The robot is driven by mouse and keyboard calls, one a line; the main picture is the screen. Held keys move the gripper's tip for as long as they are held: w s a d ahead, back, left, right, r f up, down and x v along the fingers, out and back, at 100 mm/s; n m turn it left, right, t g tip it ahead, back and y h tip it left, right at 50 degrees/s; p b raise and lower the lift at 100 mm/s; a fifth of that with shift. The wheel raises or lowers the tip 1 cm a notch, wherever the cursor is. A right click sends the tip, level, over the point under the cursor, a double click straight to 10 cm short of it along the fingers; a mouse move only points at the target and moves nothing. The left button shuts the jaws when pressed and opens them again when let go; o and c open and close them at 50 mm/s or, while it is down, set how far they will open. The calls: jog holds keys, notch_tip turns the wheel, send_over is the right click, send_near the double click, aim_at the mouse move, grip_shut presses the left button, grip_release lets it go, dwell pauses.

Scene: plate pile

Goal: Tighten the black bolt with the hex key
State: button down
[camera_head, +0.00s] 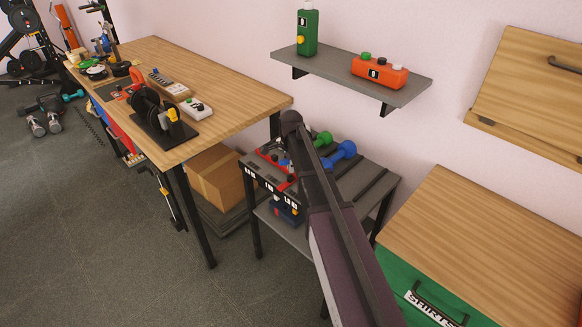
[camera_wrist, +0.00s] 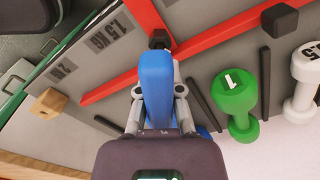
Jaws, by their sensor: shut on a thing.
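In the wrist view, my gripper (camera_wrist: 158,90) is shut on a blue object (camera_wrist: 157,75), which appears to be the hex key's handle. Its far end meets a small dark piece (camera_wrist: 158,39) at a red strip. I cannot tell whether this piece is the black bolt or the key's tip, or whether they touch. A larger black hexagonal head (camera_wrist: 280,20) shows at upper right, apart from my gripper. In the head view, my arm hides most of my gripper, which is over the small rack table (camera_head: 345,178).
A green dumbbell (camera_wrist: 234,100) and a white dumbbell (camera_wrist: 303,80) lie right of my gripper. A wooden block (camera_wrist: 48,103) is at left. Dark raised bars divide the grey surface. A wall shelf (camera_head: 350,75) hangs behind, and a wooden workbench (camera_head: 225,85) stands at left.

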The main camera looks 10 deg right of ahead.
jog(key=m, duration=0.8)
jog(key=shift+s+a+m, duration=0.1)
jog(key=shift+m, duration=0.2)
jog(key=m, duration=0.4)
jog(key=shift+a, duration=0.1)
jog(key=shift+m, duration=2.2)
jog(key=c, duration=0.7)
grip_release()
jog(key=shift+r, duration=0.15)
